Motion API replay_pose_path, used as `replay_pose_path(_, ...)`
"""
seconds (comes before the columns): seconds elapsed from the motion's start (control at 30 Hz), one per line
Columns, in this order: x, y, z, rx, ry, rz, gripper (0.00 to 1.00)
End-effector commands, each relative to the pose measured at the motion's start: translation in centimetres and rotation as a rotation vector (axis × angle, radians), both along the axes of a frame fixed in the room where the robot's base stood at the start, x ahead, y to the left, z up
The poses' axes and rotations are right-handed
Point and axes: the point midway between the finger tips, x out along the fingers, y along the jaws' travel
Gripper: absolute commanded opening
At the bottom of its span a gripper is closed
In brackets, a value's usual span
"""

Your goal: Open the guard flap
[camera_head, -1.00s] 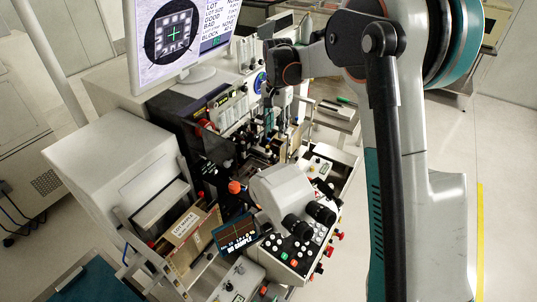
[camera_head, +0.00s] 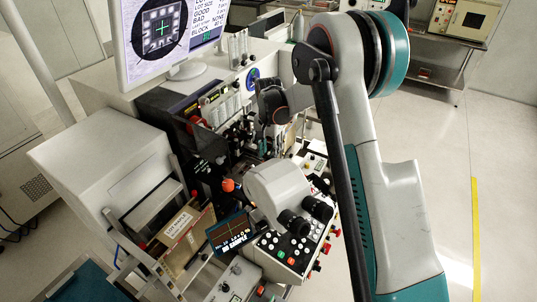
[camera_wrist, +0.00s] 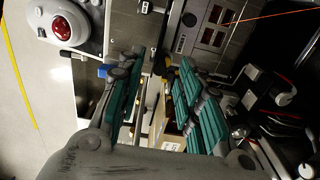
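My gripper (camera_wrist: 156,75) is open in the wrist view, its two teal-padded fingers apart. A narrow tan and pale strip (camera_wrist: 157,112) shows between the fingers; I cannot tell whether it touches either one. In the head view my gripper (camera_head: 266,143) points down over the work area of the bonding machine, behind the white microscope head (camera_head: 273,188). A small tan panel (camera_head: 290,135) stands just right of the gripper. I cannot tell for sure whether this panel is the guard flap; my wrist and fingers hide part of that area.
The monitor (camera_head: 168,40) stands behind the machine at upper left. The microscope and button panel (camera_head: 290,250) are close in front of the gripper. In the wrist view a red dome button (camera_wrist: 62,28) sits at upper left. Open floor lies right of my arm.

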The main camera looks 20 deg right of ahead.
Motion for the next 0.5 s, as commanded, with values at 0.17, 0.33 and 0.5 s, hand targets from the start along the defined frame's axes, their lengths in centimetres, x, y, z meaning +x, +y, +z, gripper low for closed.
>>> replay_pose_path(0.17,0.01,0.00,-1.26,0.000,0.000,0.000,0.33)
replay_pose_path(0.33,-0.02,0.00,-1.45,0.000,0.000,0.000,0.33)
replay_pose_path(0.5,-0.02,0.00,-1.44,0.000,0.000,0.000,0.26)
